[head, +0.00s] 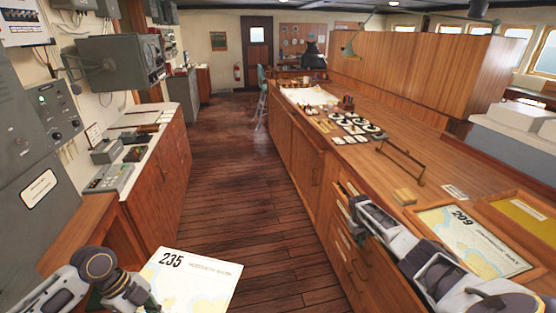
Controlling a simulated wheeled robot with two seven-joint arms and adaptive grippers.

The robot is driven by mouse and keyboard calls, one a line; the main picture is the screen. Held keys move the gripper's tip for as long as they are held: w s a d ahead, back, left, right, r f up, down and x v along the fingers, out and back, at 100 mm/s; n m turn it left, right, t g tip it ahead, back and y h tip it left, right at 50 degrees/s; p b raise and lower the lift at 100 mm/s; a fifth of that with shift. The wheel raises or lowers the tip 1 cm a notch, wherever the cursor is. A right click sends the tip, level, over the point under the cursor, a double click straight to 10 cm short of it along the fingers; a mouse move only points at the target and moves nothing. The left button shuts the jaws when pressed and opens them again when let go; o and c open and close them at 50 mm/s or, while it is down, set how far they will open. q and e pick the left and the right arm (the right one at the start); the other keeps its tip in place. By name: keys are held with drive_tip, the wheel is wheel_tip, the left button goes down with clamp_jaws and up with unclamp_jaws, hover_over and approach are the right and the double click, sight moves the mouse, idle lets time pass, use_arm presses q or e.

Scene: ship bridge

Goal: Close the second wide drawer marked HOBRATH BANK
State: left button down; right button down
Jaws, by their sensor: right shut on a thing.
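The wide wooden drawers (340,246) are in the side of the long counter, at lower right of centre, with pale labels on their fronts. The labels are too small to read, so I cannot tell which is HOBRATH BANK or how far any drawer stands out. My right gripper (354,205) is at the upper drawer fronts and is shut on what seems to be a drawer handle; the arm hides the contact. My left gripper (150,303) is at the bottom left, beside a chart marked 235 (195,275). Its fingers are cut off and unclear.
The counter top (430,160) carries a chart marked 209 (470,240) in a wooden frame, a metal rail (400,162) and several small items. A wooden cabinet (160,165) lines the left wall. The plank floor (230,170) between is clear.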

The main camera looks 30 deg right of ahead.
drive_tip(key=c, duration=1.5)
unclamp_jaws()
drive_tip(key=shift+c, duration=0.2)
drive_tip(key=shift+r, duration=0.15)
wheel_tip(320, 180, up, 11)
drive_tip(key=a, duration=0.2)
drive_tip(key=shift+w+r, duration=0.2)
drive_tip(key=shift+w, duration=0.05)
